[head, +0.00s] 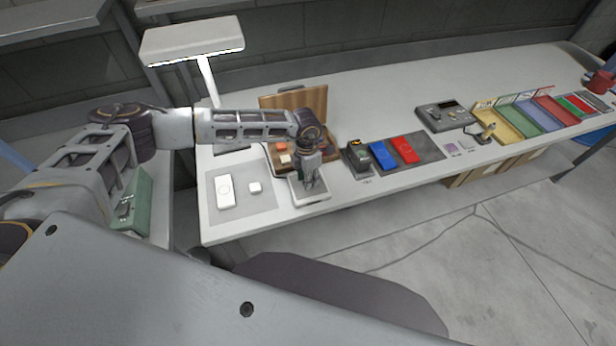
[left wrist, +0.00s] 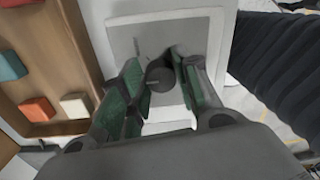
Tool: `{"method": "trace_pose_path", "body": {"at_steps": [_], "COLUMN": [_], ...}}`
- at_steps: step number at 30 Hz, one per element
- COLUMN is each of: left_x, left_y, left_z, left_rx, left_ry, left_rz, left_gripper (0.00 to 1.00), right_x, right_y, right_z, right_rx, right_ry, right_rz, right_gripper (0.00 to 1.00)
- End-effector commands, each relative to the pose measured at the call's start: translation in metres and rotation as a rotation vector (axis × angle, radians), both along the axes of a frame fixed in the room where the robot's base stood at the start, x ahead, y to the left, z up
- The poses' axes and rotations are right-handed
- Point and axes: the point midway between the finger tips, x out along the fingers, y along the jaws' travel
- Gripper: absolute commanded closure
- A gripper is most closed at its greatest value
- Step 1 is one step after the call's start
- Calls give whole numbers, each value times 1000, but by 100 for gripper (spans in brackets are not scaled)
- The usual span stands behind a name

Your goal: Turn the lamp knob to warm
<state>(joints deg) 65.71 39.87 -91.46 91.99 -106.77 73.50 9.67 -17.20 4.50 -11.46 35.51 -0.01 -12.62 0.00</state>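The lamp knob (left wrist: 160,77) is a dark round knob on a grey plate in a white-framed panel (left wrist: 222,20). In the head view, the panel (head: 312,199) lies near the table's front edge, with the knob hidden by my gripper. My left gripper (head: 312,186) points down over it. In the left wrist view, the left gripper's fingers (left wrist: 162,78) stand close against both sides of the knob, with hardly any gap. A thin mark shows on the plate beside the knob; its setting cannot be read. The white lamp (head: 192,40) stands at the back left. My right gripper is not in view.
A wooden box with coloured blocks (left wrist: 40,107) is close beside the panel. A white device (head: 225,190) and a small white block (head: 254,187) lie left on a grey mat. A black device (head: 356,157) and blue and red items are to the right.

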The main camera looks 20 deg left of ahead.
Motion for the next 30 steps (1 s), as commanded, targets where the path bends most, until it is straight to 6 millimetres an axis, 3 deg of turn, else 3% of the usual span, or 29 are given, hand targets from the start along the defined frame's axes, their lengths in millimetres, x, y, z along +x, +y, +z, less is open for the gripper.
{"method": "trace_pose_path", "body": {"at_steps": [1,5,17,30], "left_x": [0,0,0,1], "left_y": [0,0,0,-1], "left_z": [0,0,-1,-2], "left_rx": [0,0,1,0], "left_ry": [0,0,-1,-3], "left_rz": [0,0,-40,-259], "left_gripper": [79,95,95,95], "right_x": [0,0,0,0], "right_y": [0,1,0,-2], "right_z": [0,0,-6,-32], "right_rx": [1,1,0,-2], "right_ry": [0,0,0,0], "right_rz": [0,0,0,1], "right_gripper": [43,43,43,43]}}
